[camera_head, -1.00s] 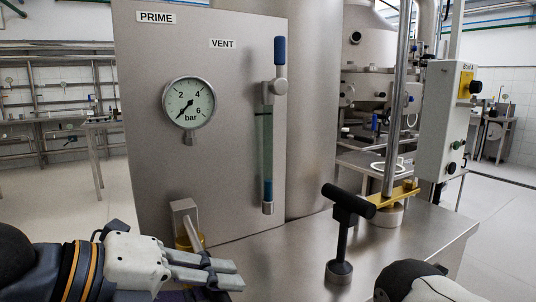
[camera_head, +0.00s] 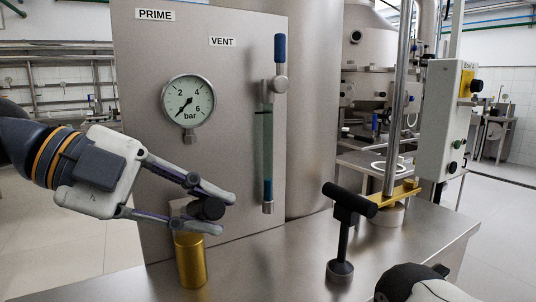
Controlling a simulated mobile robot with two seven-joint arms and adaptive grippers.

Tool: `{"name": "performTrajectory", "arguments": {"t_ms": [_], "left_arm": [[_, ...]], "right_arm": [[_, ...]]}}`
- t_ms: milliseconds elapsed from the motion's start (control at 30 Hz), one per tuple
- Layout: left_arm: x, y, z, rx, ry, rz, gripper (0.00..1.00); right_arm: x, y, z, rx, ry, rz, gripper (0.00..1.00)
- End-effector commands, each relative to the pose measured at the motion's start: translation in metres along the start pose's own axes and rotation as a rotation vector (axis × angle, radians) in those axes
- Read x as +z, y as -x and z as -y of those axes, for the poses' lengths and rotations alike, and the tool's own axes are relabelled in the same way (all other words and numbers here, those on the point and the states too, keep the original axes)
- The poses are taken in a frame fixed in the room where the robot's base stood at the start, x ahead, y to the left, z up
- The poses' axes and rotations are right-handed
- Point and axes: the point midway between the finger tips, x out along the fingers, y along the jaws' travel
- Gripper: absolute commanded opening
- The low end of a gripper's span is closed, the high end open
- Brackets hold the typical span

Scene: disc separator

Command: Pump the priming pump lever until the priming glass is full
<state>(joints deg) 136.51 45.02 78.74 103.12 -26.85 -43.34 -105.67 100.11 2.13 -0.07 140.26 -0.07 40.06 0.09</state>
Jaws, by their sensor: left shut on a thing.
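My left gripper (camera_head: 213,207) comes in from the left, its fingers shut around the dark round grip (camera_head: 207,208) of the priming pump lever. The grip is held above the brass-coloured pump cylinder (camera_head: 191,262), which stands on the steel bench in front of the panel. The fingers hide most of the lever. The priming glass (camera_head: 266,150) is a narrow upright tube on the panel, with a dark mark near its top. My right gripper's fingers are not in view; part of my right arm shows at the bottom right.
A black T-handle (camera_head: 345,225) stands on the bench (camera_head: 260,270) right of the pump. A pressure gauge (camera_head: 188,101) and a blue-topped vent valve (camera_head: 280,70) are on the panel (camera_head: 225,65). A grey control box (camera_head: 440,120) stands at the right.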

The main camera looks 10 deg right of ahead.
Motion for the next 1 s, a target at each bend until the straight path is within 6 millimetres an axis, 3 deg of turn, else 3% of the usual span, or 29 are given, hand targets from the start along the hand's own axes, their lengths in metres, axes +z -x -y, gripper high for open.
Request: {"name": "performTrajectory", "arguments": {"t_ms": [167,300,467,633,733,1000], "left_arm": [[-0.001,0.003,0.005,-0.018,-0.016,0.014,0.0],[0.001,-0.011,-0.02,-0.013,-0.173,0.103,0.0],[0.006,-0.022,-0.037,-0.012,-0.28,0.166,0.0],[0.015,-0.034,-0.06,-0.007,-0.472,0.273,0.0],[0.02,-0.04,-0.067,-0.008,-0.523,0.306,0.0],[0.032,-0.048,-0.082,-0.007,-0.596,0.346,0.0]], "right_arm": [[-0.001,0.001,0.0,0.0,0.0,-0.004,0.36],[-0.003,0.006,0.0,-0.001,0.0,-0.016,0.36],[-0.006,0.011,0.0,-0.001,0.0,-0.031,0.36],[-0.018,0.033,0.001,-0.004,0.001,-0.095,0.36],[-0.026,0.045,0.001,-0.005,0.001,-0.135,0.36],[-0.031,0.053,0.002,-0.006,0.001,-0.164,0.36]]}}
